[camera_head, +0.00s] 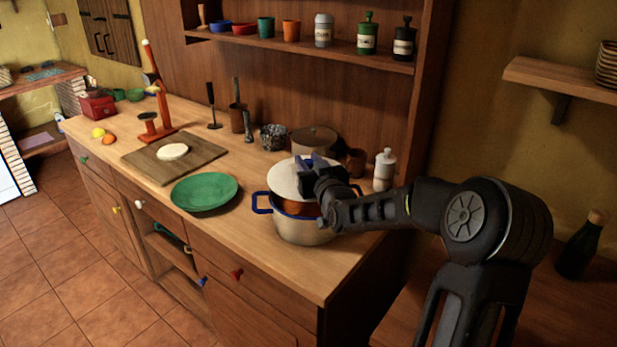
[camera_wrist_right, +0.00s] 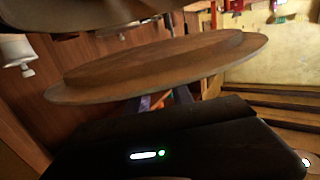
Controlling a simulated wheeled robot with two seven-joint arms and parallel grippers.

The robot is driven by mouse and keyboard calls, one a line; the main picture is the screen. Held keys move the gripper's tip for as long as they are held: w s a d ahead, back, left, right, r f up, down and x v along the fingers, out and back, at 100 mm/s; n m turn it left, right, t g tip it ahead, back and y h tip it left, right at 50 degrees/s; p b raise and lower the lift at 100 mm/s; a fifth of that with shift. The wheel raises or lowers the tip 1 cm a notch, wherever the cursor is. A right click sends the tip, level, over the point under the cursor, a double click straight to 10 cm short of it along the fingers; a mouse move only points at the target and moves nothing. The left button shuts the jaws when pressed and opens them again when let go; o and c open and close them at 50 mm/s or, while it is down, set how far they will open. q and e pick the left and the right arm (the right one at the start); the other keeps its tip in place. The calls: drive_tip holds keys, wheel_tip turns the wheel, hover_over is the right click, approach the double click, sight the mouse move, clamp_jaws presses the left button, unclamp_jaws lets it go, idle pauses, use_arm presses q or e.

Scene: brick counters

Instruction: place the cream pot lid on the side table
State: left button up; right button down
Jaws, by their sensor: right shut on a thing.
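The cream pot lid (camera_head: 285,180) is a pale round disc above the cream pot (camera_head: 300,232) with blue handles. A gap between lid and pot shows reddish-orange contents. My right gripper (camera_head: 312,170) is shut on the lid at its top middle, and its fingers hide the grip point. In the right wrist view, the lid (camera_wrist_right: 150,70) is a broad shaded brown disc just beyond the gripper body. A low wooden surface (camera_head: 415,310) lies right of the counter; I cannot tell whether it is the side table. My left gripper is not in view.
A green plate (camera_head: 204,192) and a board (camera_head: 180,165) with a white round piece lie left of the pot. A lidded pot (camera_head: 313,141), brown cup (camera_head: 356,161) and white bottle (camera_head: 384,168) stand behind. A dark bottle (camera_head: 580,245) stands at far right.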

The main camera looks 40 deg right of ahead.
wheel_tip(320, 180, down, 4)
drive_tip(key=shift+f, duration=0.3)
drive_tip(key=shift+f, duration=0.15)
drive_tip(key=c, duration=1.1)
unclamp_jaws()
